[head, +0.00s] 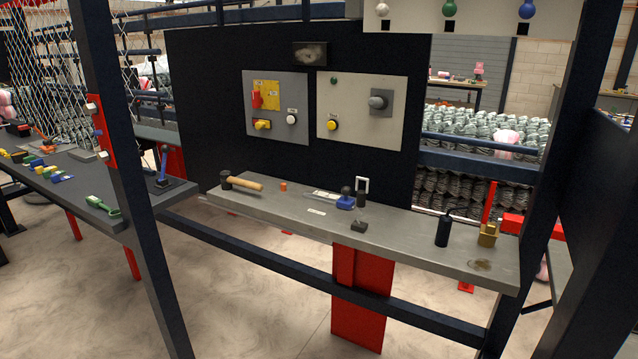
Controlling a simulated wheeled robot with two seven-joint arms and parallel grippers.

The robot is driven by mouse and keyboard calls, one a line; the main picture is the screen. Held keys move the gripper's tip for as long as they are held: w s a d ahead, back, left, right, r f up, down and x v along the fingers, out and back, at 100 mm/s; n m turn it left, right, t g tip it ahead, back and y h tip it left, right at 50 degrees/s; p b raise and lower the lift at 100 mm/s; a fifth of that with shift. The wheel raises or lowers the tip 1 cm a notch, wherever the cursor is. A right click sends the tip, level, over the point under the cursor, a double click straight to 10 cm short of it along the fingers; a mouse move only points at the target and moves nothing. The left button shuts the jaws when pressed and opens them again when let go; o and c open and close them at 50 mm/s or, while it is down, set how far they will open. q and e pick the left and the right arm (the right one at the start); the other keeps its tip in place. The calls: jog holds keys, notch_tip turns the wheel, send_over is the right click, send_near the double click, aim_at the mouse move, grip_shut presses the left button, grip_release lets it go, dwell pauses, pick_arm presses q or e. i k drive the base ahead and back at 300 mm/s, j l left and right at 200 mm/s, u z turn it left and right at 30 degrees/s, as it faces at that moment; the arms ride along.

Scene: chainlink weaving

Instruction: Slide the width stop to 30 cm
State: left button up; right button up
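Neither of my grippers shows in the head view. I cannot tell for certain which part is the width stop, and no 30 cm mark is readable. On the dark left bench (150,203) stands an upright blue lever (163,165) on a dark base near the right end. A green piece (103,205) lies near that bench's front edge.
A mallet (240,184), a black bottle (443,230) and a brass block (487,234) stand on the middle bench. Two control panels (361,112) (275,107) hang on the dark wall behind. A dark post (135,190) rises in front of the left bench. Concrete floor (250,295) lies open in front.

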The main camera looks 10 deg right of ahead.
aim_at(344, 202)
jog(key=i+j, duration=0.25)
jog(key=i, duration=0.3)
jog(key=i+j+z, duration=0.15)
jog(key=i, duration=0.35)
jog(key=i+l+z, duration=0.1)
jog(key=i+l, duration=0.7)
jog(key=i, duration=0.05)
